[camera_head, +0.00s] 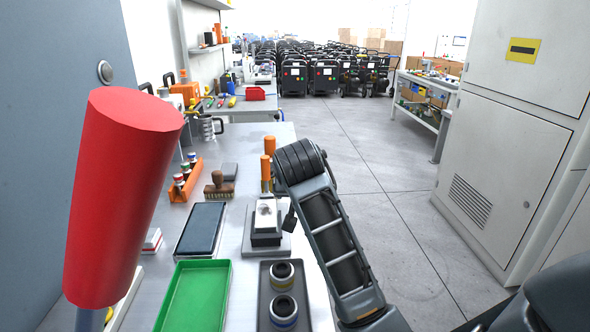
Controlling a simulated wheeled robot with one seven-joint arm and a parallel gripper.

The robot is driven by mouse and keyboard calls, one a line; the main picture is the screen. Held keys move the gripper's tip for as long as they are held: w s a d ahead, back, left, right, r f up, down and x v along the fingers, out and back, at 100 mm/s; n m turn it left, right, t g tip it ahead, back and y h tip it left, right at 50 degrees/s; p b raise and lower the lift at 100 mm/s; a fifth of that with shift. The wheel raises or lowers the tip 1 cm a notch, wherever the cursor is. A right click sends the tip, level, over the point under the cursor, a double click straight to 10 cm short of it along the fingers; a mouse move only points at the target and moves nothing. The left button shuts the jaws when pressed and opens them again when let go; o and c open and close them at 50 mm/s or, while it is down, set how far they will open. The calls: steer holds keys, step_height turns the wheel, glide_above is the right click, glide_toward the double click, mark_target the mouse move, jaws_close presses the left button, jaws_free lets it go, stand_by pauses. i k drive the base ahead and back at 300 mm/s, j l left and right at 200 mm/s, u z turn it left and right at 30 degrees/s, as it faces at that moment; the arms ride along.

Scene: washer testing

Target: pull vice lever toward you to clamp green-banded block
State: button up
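My arm reaches in from the lower right over the bench, and its dark ringed joint (300,162) stands beside two orange handles (268,146). My gripper is mostly hidden behind this joint; only a small dark part (290,217) shows below it, and I cannot tell its finger opening. A black fixture (265,238) with a whitish piece on top sits on a grey plate; I cannot tell whether it is the vice. The orange handles rise just behind it, and either could be the lever. No green-banded block can be made out with certainty.
A large red handle-like object (122,190) fills the left foreground. On the bench are a green tray (197,298), a grey tray (268,322) with two dark rings, a black tablet (202,228), a brown stamp (218,187) and an orange rack (187,187). Open floor lies right.

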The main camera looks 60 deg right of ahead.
mark_target(264, 161)
steer(key=k+z, duration=0.15)
steer(key=z, duration=0.5)
steer(key=i+j+z, duration=0.1)
steer(key=z, duration=0.25)
steer(key=i+j, duration=0.05)
steer(key=i, duration=0.05)
